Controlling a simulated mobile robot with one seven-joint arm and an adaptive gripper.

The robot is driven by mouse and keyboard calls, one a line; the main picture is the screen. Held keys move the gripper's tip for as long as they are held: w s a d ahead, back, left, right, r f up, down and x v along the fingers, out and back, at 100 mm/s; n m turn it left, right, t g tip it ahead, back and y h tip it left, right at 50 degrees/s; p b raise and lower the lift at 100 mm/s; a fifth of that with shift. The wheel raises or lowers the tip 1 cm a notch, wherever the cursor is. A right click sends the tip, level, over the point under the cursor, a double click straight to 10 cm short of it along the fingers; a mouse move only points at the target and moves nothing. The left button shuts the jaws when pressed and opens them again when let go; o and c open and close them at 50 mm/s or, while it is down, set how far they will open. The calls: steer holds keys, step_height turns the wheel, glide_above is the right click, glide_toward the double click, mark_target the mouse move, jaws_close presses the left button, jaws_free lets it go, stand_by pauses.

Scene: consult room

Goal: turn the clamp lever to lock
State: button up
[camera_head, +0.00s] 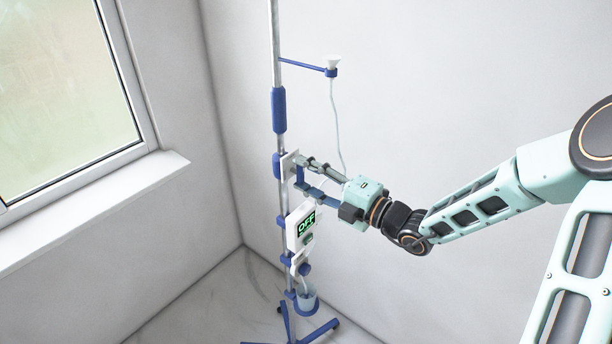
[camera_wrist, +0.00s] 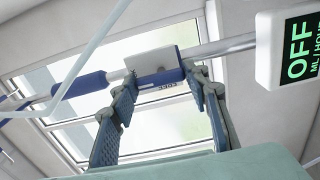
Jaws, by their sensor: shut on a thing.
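The clamp (camera_head: 288,166) is a white plate with blue parts on the upright pole, above the pump. In the wrist view it shows as a white block (camera_wrist: 153,60) with a blue lever (camera_wrist: 157,79) in front, bearing small print. My gripper (camera_head: 299,173) reaches the clamp from the right. In the wrist view my gripper (camera_wrist: 162,78) has a fingertip at each end of the blue lever and is shut on it. The lever's pivot and exact lock position cannot be made out.
A white pump (camera_head: 300,228) reading OFF hangs on the pole (camera_head: 276,60) just below my gripper. A thin tube (camera_head: 337,125) hangs from a blue side arm (camera_head: 303,66). A blue cup holder (camera_head: 306,302) sits low. The window sill (camera_head: 95,210) is left; space right is open.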

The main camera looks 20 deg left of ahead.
stand_by(0.4)
steer(key=o, duration=1.2)
steer(key=shift+c, duration=0.2)
steer(key=shift+d, duration=0.15)
steer(key=v, duration=1.2)
